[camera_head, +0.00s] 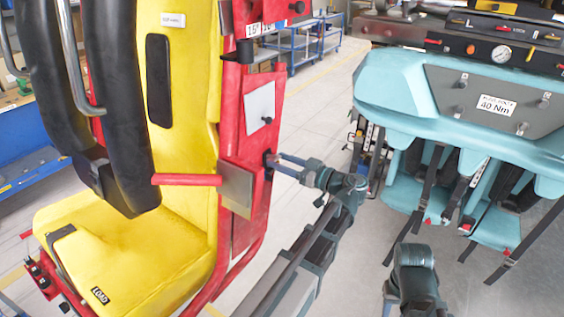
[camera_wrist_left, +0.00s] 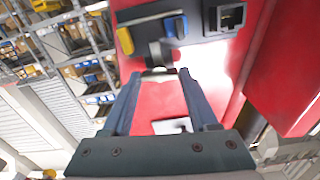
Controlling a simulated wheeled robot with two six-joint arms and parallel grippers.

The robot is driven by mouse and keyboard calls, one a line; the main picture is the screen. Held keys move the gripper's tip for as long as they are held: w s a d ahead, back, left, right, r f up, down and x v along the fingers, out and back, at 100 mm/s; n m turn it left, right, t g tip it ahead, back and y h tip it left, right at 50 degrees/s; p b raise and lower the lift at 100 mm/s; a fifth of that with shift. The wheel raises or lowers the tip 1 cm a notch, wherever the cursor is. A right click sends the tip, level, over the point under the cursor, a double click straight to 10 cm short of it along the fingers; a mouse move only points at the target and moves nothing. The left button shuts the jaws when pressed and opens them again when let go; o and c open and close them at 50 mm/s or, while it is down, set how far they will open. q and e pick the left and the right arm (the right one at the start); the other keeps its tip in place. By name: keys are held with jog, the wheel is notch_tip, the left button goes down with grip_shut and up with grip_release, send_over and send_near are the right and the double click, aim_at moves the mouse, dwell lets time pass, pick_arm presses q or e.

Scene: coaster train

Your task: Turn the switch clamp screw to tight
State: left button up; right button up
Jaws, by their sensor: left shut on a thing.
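My left gripper (camera_head: 274,161) reaches the red side post (camera_head: 234,130) of the yellow seat in the head view. In the left wrist view, its two blue-grey fingers (camera_wrist_left: 158,75) come together at the tips on a small dark grey knob, which I take to be the switch clamp screw (camera_wrist_left: 159,52). The knob stands just below a dark plate (camera_wrist_left: 200,20) carrying a blue lever (camera_wrist_left: 176,26) and a black square socket (camera_wrist_left: 226,17). The fingertips partly hide the knob, and I cannot read its turn position.
The yellow seat (camera_head: 185,100) with black restraints stands at left. A teal seat unit (camera_head: 400,95) marked 40 Nm is at right. Open floor (camera_head: 320,110) lies between them.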

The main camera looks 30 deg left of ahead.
pick_arm(q)
jog(key=m, duration=0.4)
jog(key=shift+m, duration=0.4)
jog(key=m, duration=2.1)
jog(key=shift+m, duration=0.3)
jog(key=m, duration=0.6)
jog(key=shift+m, duration=0.4)
jog(key=shift+f, duration=0.1)
